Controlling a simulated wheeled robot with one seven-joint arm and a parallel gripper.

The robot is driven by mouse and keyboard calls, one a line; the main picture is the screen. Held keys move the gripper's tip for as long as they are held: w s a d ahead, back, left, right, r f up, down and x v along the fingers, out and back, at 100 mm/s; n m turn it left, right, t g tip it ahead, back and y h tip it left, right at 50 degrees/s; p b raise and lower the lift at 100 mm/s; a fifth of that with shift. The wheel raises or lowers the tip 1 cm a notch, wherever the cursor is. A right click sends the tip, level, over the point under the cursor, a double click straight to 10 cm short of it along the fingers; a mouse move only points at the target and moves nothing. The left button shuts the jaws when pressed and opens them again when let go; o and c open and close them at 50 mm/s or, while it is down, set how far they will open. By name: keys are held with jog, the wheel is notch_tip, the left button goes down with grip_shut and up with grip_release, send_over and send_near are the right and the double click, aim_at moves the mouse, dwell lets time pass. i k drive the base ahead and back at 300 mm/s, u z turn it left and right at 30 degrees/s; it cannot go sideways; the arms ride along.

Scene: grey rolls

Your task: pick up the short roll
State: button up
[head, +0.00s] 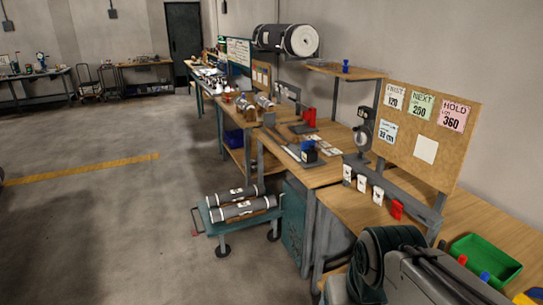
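Two grey rolls with white labels lie side by side on a low teal cart (207,222). The rear roll (236,195) looks slightly shorter than the front roll (243,208). Two small, stubby silver-grey rolls or cylinders, a left one (243,104) and a right one (264,102), are on the wooden bench farther back. I cannot tell for sure which of these is the short roll. My gripper is not in view.
The floor (100,225) left of the cart is clear.

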aim_at(235, 195)
jog(key=u, duration=0.6)
jog(key=i, duration=0.95)
jog(key=u, duration=1)
jog(key=i, duration=1.7)
jog(key=z, duration=0.25)
jog(key=i, duration=1.5)
jog(key=z, duration=1.5)
jog(key=i, duration=0.75)
jog(key=z, duration=0.6)
